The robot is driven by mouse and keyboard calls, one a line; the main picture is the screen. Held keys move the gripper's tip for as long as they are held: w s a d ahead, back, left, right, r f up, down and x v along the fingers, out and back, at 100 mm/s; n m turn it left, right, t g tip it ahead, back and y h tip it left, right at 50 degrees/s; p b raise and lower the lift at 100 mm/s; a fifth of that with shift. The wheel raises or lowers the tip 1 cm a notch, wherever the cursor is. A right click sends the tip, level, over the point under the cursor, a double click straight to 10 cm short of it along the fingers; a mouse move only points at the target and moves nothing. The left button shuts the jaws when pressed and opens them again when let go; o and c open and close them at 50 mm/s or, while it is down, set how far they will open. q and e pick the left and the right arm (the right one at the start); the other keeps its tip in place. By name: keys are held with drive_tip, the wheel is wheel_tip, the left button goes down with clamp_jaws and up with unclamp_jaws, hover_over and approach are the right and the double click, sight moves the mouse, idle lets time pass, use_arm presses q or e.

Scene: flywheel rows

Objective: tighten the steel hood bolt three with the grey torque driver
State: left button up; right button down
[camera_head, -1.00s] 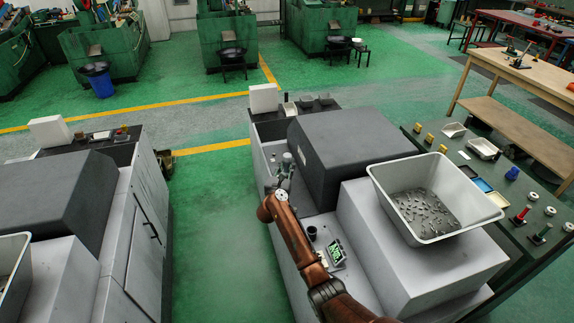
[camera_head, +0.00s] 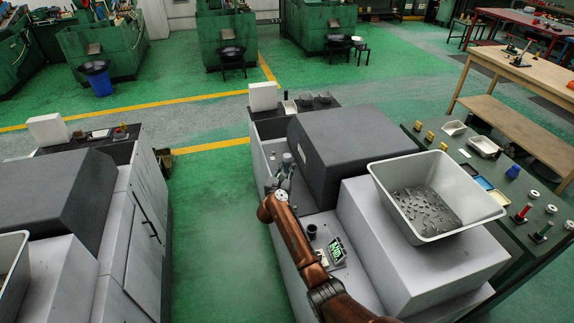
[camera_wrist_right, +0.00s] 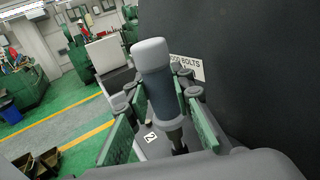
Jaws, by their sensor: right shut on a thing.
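The grey torque driver (camera_wrist_right: 157,85) has a pale cap and a dark blue-grey body in the right wrist view. My right gripper (camera_wrist_right: 160,108) is shut on it, its green pads on both sides. A label "2" (camera_wrist_right: 150,136) lies beside the shank, and a partly covered plate reading "BOLTS" (camera_wrist_right: 188,68) stands behind. I cannot tell bolt three apart, nor whether the driver tip touches a bolt. In the head view, the driver (camera_head: 287,160) stands above my right gripper (camera_head: 282,180). My left gripper is not in view.
The dark hood (camera_head: 355,145) rises close to the right of the gripper. A white bin of small metal parts (camera_head: 380,195) stands on the machine's front block. A small green-lit display (camera_head: 337,249) and a dark cup (camera_head: 311,232) are near my forearm.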

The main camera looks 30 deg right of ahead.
drive_tip(key=shift+f+b, duration=0.3)
drive_tip(key=shift+f, duration=0.1)
drive_tip(key=shift+s+f, duration=0.1)
drive_tip(key=shift+f, duration=0.6)
idle(1.1)
drive_tip(key=shift+f+p, duration=0.1)
drive_tip(key=shift+p, duration=0.2)
drive_tip(key=shift+r+p, duration=0.3)
drive_tip(key=shift+p, duration=0.15)
idle(0.7)
idle(1.2)
